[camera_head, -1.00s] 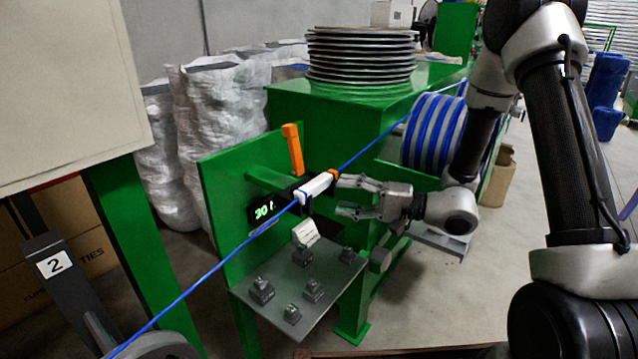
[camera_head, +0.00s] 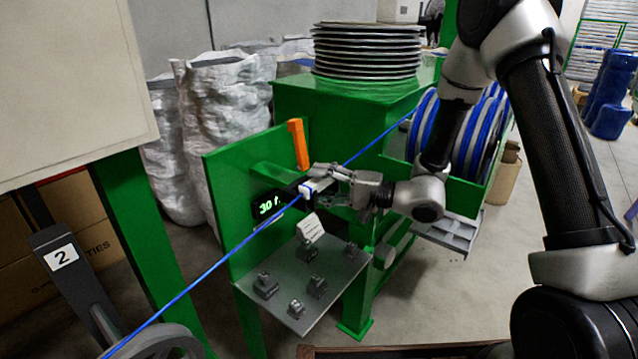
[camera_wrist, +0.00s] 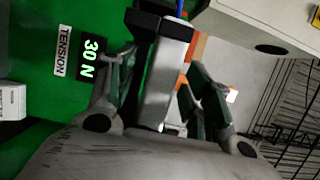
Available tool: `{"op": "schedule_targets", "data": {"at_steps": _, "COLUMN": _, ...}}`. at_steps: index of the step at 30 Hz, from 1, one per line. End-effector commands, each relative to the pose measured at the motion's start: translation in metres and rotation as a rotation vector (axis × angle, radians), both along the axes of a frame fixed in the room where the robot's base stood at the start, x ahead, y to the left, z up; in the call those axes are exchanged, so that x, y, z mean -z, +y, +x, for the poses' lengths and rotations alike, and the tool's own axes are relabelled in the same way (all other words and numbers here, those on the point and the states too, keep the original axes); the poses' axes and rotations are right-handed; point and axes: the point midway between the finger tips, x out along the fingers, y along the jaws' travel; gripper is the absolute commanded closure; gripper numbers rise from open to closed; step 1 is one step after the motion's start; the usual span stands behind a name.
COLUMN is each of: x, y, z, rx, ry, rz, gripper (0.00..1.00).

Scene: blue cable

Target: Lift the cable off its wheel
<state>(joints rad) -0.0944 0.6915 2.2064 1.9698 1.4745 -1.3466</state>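The blue cable (camera_head: 217,262) runs taut from the spool at the back right, through a white block, down to a grey wheel (camera_head: 163,343) at the lower left, where it is partly cut off by the frame. The white block (camera_head: 308,190) sits by the tension display; in the wrist view (camera_wrist: 165,85) it lies between my fingers. My gripper (camera_head: 320,186) is around the block, its fingers apart on either side; in the wrist view (camera_wrist: 160,68) gaps show beside it. The wrist view shows a short piece of cable (camera_wrist: 180,8) at the top.
The display (camera_head: 270,205) reads 30 N. An orange lever (camera_head: 298,144) stands just above the block. Below is a grey shelf (camera_head: 285,300) with several small weights. The green machine (camera_head: 232,185) is close behind. A post marked 2 (camera_head: 75,285) stands by the wheel.

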Motion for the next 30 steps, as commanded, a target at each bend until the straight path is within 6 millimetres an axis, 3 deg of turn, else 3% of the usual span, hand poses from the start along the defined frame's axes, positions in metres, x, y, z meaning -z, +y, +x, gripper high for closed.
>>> {"op": "schedule_targets", "data": {"at_steps": 1, "x": 0.000, "y": 0.000, "z": 0.000, "rx": 0.000, "ry": 0.000, "rz": 0.000, "gripper": 0.61}}
{"op": "schedule_targets", "data": {"at_steps": 7, "x": 0.000, "y": 0.000, "z": 0.000, "rx": 0.000, "ry": 0.000, "rz": 0.000, "gripper": 0.95}}
{"op": "schedule_targets", "data": {"at_steps": 19, "x": -0.007, "y": 0.000, "z": 0.000, "rx": 0.000, "ry": -0.003, "rz": 0.000, "gripper": 0.95}}
{"op": "schedule_targets", "data": {"at_steps": 30, "x": -0.060, "y": 0.000, "z": 0.000, "rx": -0.001, "ry": -0.005, "rz": 0.000, "gripper": 0.95}}
